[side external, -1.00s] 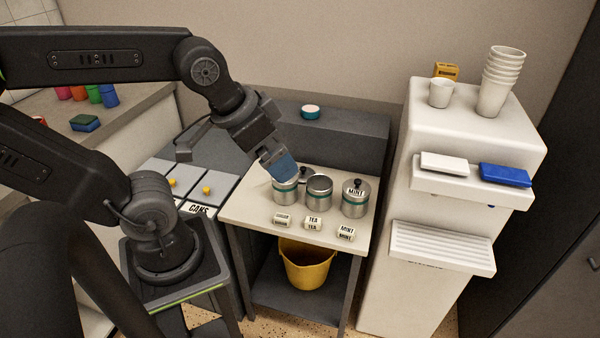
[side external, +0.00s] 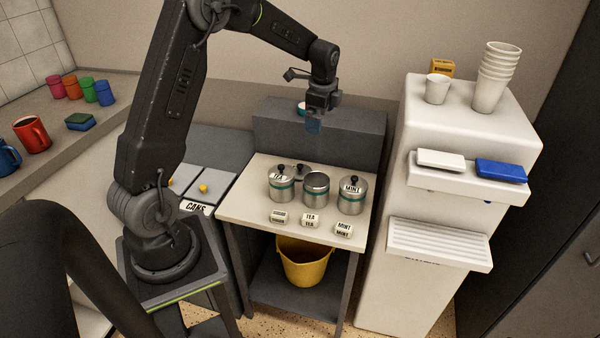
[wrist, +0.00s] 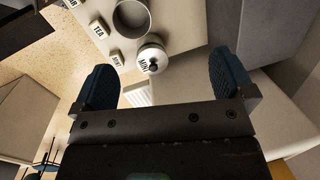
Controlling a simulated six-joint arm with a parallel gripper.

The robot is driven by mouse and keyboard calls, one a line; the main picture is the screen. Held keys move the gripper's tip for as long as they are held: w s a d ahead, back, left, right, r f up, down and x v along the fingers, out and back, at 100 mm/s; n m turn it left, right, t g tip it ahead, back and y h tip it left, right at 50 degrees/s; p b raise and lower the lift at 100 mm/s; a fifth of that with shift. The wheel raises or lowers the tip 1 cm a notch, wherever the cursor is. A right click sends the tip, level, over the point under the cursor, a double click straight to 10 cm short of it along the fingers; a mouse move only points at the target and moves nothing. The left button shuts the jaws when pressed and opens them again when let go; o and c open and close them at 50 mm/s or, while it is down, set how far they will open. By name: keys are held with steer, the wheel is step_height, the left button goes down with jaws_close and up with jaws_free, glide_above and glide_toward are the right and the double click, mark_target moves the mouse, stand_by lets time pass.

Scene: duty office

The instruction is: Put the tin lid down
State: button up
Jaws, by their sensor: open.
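A tin lid (side external: 299,174) with a black knob lies on the pale table top, behind and between the left and middle tins. The left tin (side external: 281,190) wears a knobbed lid marked TEA. The middle tin (side external: 316,192) is open at the top; it also shows in the wrist view (wrist: 118,24). The right tin (side external: 351,202) wears a knobbed lid marked MINT and shows in the wrist view (wrist: 152,66). My gripper (side external: 313,127) is open and empty, raised over the dark back ledge. Its two fingers are wide apart in the wrist view (wrist: 163,72).
Label blocks (side external: 310,221) stand along the table's front. A white dispenser (side external: 385,285) with cups stands at right. A yellow bucket (side external: 305,264) is under the table.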

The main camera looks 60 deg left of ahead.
mark_target(301, 165)
steer(key=a+f+m, duration=0.1)
steer(key=a+f, duration=0.2)
steer(key=f, duration=0.3)
steer(key=a+f+m+g, duration=0.1)
steer(key=a+f, duration=0.2)
steer(key=f, duration=0.4)
steer(key=a+f+m, duration=0.1)
steer(key=a+f, duration=0.2)
steer(key=f, duration=0.3)
steer(key=shift+w+a+f+g, duration=0.15)
steer(key=shift+w+a+g, duration=0.15)
steer(key=shift+a, duration=0.1)
steer(key=shift+s+a+f, duration=0.15)
steer(key=shift+f, duration=0.8)
steer(key=shift+s+a+f, duration=0.1)
steer(key=shift+a+f, duration=0.05)
steer(key=shift+f, duration=0.8)
steer(key=shift+s+a+f, duration=0.15)
steer(key=shift+f, duration=0.8)
steer(key=shift+c, duration=0.3)
steer(key=c, duration=0.7)
steer(key=shift+r, duration=0.2)
